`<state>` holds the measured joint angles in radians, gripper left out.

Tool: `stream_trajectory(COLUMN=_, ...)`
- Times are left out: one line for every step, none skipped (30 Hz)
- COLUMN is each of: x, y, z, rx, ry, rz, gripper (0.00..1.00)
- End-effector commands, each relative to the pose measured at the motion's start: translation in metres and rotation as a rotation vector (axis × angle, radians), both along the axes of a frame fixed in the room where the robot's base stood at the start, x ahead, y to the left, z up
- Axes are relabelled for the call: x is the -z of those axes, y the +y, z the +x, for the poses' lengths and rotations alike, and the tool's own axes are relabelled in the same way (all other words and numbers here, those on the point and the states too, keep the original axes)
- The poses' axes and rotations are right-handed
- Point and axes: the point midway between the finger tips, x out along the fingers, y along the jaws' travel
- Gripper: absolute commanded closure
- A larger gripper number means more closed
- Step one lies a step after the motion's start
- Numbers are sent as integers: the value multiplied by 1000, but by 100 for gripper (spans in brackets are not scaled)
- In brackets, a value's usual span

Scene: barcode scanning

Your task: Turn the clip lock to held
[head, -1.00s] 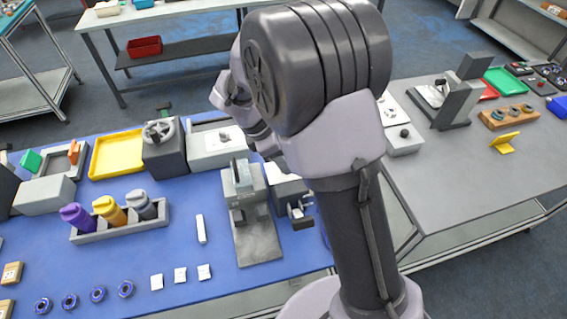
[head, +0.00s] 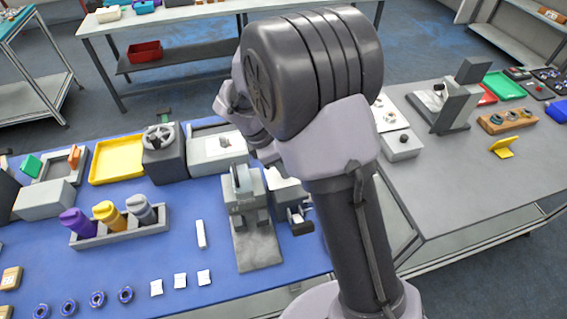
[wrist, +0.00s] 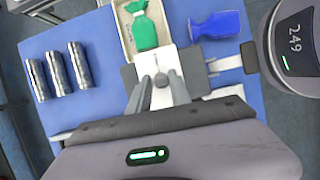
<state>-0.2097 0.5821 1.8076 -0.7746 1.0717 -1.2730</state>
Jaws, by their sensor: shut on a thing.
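My gripper (wrist: 160,92) shows in the wrist view, its two grey fingers closed around a small grey knob (wrist: 161,80). The knob stands on a white plate (wrist: 164,58) with dark grey pieces on either side. I take this to be the clip lock, but no label is readable and its turned position cannot be told. In the head view my own arm hides the gripper and whatever it holds.
In the head view a grey press-like fixture (head: 256,247) stands left of my arm.

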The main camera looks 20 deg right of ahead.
Motion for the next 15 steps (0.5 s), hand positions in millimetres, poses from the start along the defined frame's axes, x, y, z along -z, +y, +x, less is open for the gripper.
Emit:
stream_trajectory(x=-3, y=0, z=0, rx=19, ry=2, rz=0, gripper=100)
stream_trajectory(x=-3, y=0, z=0, rx=36, ry=1, rz=0, gripper=100)
stream_trajectory(x=-3, y=0, z=0, rx=59, ry=2, rz=0, gripper=100)
stream_trajectory(x=-4, y=0, z=1, rx=80, ry=2, rz=0, gripper=100)
stream_trajectory(x=-4, y=0, z=1, rx=100, ry=2, rz=0, gripper=100)
stream_trajectory(x=-4, y=0, z=1, rx=133, ry=1, rz=0, gripper=100)
stream_trajectory(x=-5, y=0, z=1, rx=158, ry=3, rz=-1, gripper=100)
stream_trajectory(x=-5, y=0, z=1, rx=185, ry=2, rz=-1, gripper=100)
stream_trajectory(x=-5, y=0, z=2, rx=221, ry=1, rz=0, gripper=100)
stream_trajectory(x=-5, y=0, z=2, rx=251, ry=2, rz=0, gripper=100)
stream_trajectory(x=-5, y=-1, z=2, rx=279, ry=2, rz=-1, gripper=100)
stream_trajectory(x=-5, y=-1, z=2, rx=317, ry=2, rz=0, gripper=100)
stream_trajectory(x=-5, y=-1, z=2, rx=346, ry=2, rz=0, gripper=100)
stream_trajectory(x=-4, y=-1, z=2, rx=374, ry=2, rz=0, gripper=100)
stream_trajectory(x=-4, y=-1, z=3, rx=413, ry=1, rz=0, gripper=100)
